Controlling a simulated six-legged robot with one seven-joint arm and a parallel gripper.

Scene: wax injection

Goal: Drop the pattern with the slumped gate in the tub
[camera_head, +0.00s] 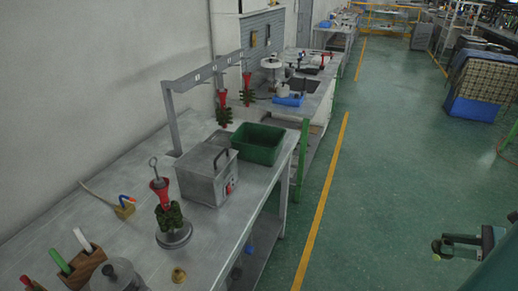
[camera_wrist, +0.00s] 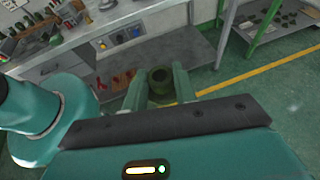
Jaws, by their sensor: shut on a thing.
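My gripper (camera_wrist: 158,88) is shut on a dark green, ring-shaped wax pattern (camera_wrist: 160,76) with a round hole in its top. The state of its gate cannot be made out. In the head view my gripper (camera_head: 445,247) is at the lower right, over the floor and well away from the bench; only a small green bit of the held pattern shows at its tips. The green tub (camera_head: 256,154) stands on the bench, behind the grey metal box; its inside looks dark and its bottom is hard to see.
The long bench (camera_head: 222,243) also carries the grey box (camera_head: 205,180), a red-and-green wax tree (camera_head: 166,205), a wooden block (camera_head: 82,264) with handled tools and a hanging rack (camera_head: 195,76). A yellow line (camera_head: 322,205) marks the open green floor right of the bench.

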